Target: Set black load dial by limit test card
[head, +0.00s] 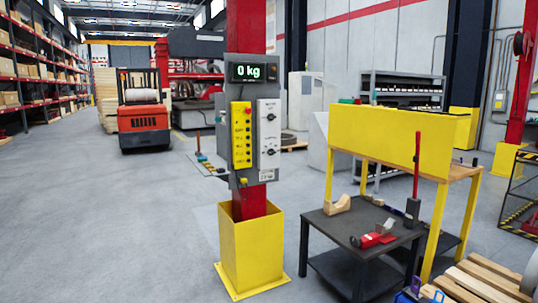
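A grey control box (254,80) is mounted on a red column in the middle of the head view. Its display (252,72) reads "0 kg" in green. A white panel (264,134) on its right half carries two small black dials, an upper one (270,117) and a lower one (270,152). Their pointer settings are too small to read, and I cannot tell which is the load dial. A small white card (266,174) with dark print sits below the white panel; its text is not clearly legible. Neither of my grippers is in view.
A yellow pendant (241,134) with buttons hangs left of the white panel. A yellow guard (248,252) surrounds the column's foot. A dark cart (340,224) with tools and a yellow-backed bench (400,140) stand to the right. Open floor lies to the left; a red forklift (143,118) is farther back.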

